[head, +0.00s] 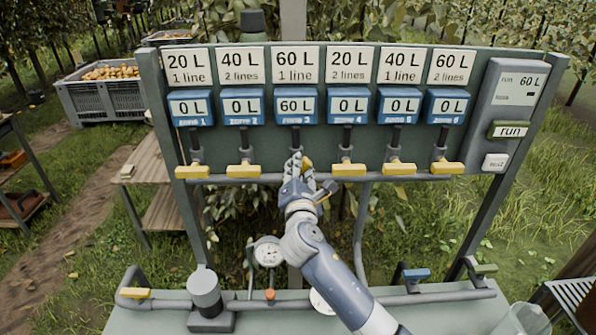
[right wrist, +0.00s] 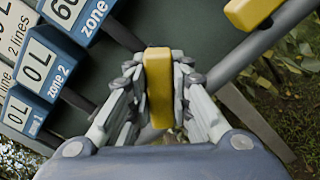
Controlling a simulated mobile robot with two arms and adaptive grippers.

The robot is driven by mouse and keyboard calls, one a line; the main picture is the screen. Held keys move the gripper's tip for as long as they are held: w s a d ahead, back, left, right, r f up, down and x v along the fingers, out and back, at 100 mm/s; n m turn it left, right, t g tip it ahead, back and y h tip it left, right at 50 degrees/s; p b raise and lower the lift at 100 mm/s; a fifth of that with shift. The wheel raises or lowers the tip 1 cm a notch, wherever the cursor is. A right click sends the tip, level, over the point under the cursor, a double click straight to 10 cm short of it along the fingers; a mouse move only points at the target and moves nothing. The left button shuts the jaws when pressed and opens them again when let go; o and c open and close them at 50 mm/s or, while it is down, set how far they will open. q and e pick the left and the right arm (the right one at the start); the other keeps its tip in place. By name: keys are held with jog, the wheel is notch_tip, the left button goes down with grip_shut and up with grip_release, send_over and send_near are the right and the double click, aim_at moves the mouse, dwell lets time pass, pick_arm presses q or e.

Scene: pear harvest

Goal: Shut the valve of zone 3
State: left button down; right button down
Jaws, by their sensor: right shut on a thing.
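The zone 3 meter (head: 296,105) reads 60 L, under a sign (head: 295,65) reading 60 L, 1 line. The yellow zone 3 valve handle (right wrist: 159,88) stands between the fingers of my right gripper (head: 302,165), which is shut on it. In the head view the fingers hide most of this handle. In the right wrist view it lies at an angle to the neighbouring yellow handle (right wrist: 250,10). In the head view the other valve handles, such as zone 4's (head: 348,170), lie crosswise along the pipe. My left gripper is not in view.
The other zone meters, such as zone 4's (head: 347,106), read 0 L. At right a panel (head: 513,88) shows run 60 L above a run button (head: 510,130). Below are a lower pipe (head: 440,297) and a gauge (head: 268,252). A pear crate (head: 105,100) stands back left.

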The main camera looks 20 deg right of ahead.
jog(key=m, duration=0.1)
jog(key=m+b, duration=0.1)
jog(key=m, duration=0.2)
jog(key=shift+d+f+m+b, duration=0.1)
jog(key=shift+f+m+b, duration=0.2)
jog(key=m+b, duration=0.1)
jog(key=m, duration=0.3)
jog(key=shift+b, duration=0.3)
jog(key=shift+m, duration=0.4)
jog(key=c, duration=1.4)
grip_release()
jog(key=shift+c, duration=0.2)
jog(key=shift+s, duration=0.1)
jog(key=v, duration=1.2)
